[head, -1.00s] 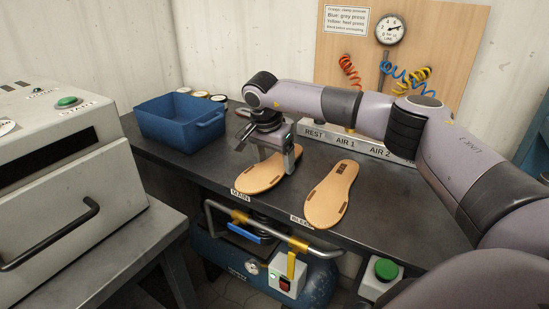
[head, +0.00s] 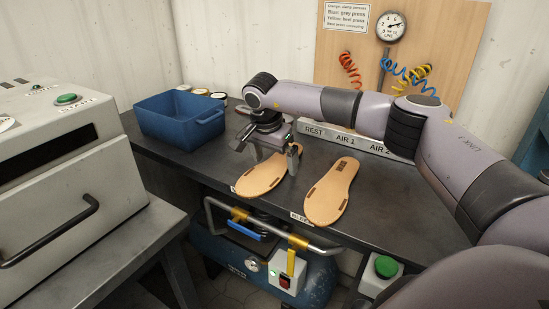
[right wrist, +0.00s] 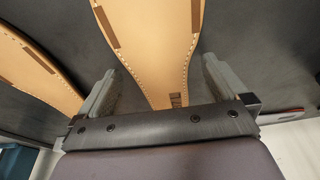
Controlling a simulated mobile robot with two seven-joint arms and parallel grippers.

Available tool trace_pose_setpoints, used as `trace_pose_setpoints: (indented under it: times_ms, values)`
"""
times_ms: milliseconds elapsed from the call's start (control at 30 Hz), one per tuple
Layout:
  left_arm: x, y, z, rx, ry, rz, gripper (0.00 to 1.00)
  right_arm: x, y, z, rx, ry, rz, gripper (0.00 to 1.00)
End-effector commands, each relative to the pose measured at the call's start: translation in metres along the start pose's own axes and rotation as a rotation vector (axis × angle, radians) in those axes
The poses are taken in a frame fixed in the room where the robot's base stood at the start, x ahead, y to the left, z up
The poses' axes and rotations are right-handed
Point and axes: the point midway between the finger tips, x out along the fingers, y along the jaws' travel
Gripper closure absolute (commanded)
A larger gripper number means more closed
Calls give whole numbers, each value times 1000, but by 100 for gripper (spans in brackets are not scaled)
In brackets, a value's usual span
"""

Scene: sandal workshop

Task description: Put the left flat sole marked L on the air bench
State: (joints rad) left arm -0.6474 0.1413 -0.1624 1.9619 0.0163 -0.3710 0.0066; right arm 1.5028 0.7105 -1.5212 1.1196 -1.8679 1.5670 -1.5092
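Two tan flat soles lie on the dark bench (head: 400,197): a left-hand one (head: 262,180) and a right-hand one (head: 330,192). The right-hand sole has a dark mark at its far end, too small to read. My right gripper (head: 274,158) is low over the far half of the left-hand sole, hiding part of it. In the right wrist view that sole (right wrist: 155,45) runs between my open fingers (right wrist: 160,80), with small gaps at its sides. A dark mark shows near its end, unreadable. My left gripper is not in view.
A strip (head: 325,132) labelled REST, AIR 1 and AIR 2 stands at the back, partly behind my right arm. A blue bin (head: 180,125) stands at the back left. A grey press (head: 60,200) is at far left. Pipes (head: 270,232) run below the front edge.

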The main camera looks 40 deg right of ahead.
Motion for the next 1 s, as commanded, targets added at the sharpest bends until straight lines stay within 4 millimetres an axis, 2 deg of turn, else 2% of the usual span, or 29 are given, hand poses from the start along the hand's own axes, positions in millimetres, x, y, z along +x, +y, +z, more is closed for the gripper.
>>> trace_pose_setpoints:
  times_ms: [167, 500, 600, 1000]
  values:
    - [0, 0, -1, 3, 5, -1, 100, -2, 0, 0, -1, 0, 0, 0]
    - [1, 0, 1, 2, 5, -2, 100, -56, -1, 0, -1, 0, -2, 0]
    - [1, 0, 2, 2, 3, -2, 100, -66, 0, 0, 0, 0, -1, 0]
    - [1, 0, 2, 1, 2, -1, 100, -72, 0, 0, 0, 0, 0, 0]
